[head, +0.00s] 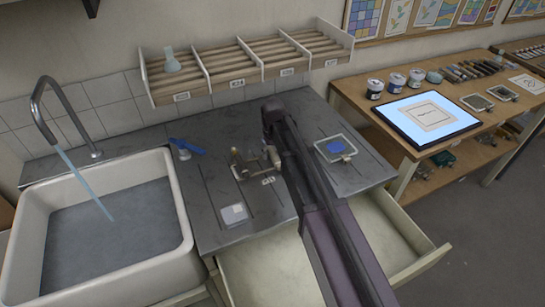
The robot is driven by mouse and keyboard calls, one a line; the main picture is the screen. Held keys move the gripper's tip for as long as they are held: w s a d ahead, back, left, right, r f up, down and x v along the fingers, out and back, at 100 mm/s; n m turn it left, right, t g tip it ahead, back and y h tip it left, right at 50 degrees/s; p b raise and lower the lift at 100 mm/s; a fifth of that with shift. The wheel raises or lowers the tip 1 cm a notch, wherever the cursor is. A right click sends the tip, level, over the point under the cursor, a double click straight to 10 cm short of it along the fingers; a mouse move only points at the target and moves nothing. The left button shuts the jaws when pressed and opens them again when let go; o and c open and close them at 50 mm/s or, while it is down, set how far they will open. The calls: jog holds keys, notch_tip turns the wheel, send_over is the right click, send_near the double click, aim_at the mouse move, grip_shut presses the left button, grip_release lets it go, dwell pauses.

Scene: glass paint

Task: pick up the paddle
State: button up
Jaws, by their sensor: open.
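A square, pale-framed piece with a blue patch (336,147) lies flat on the right of the dark worktop. A short, handle-like stub shows at its lower edge, and it looks most like the paddle, though I cannot be sure. My dark arm crosses the middle of the head view, just left of this piece and apart from it in the picture. My gripper's jaws do not show clearly; they seem hidden by the arm. A small brass-coloured fixture (240,165) stands on the worktop beside the arm.
A sink (185,225) with running water stands at left. A blue lever-like piece (187,147) and a pale square block (233,214) are on the worktop (215,185). A slatted rack (222,75) hangs behind. An open drawer (420,262) juts out below. A wooden table (350,90) stands at right.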

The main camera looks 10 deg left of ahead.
aim_at(273, 154)
grip_shut()
dwell(0.3)
jog(key=shift+r, duration=0.2)
notch_tip(273, 154, up, 2)
jog(key=p, duration=0.2)
jog(key=shift+r+p, duration=0.1)
jog(key=shift+p, duration=0.2)
jog(key=shift+r+p, duration=0.85)
jog(key=s, duration=1.6)
jog(key=shift+a+r+p, duration=0.15)
jog(key=shift+r+p, duration=0.2)
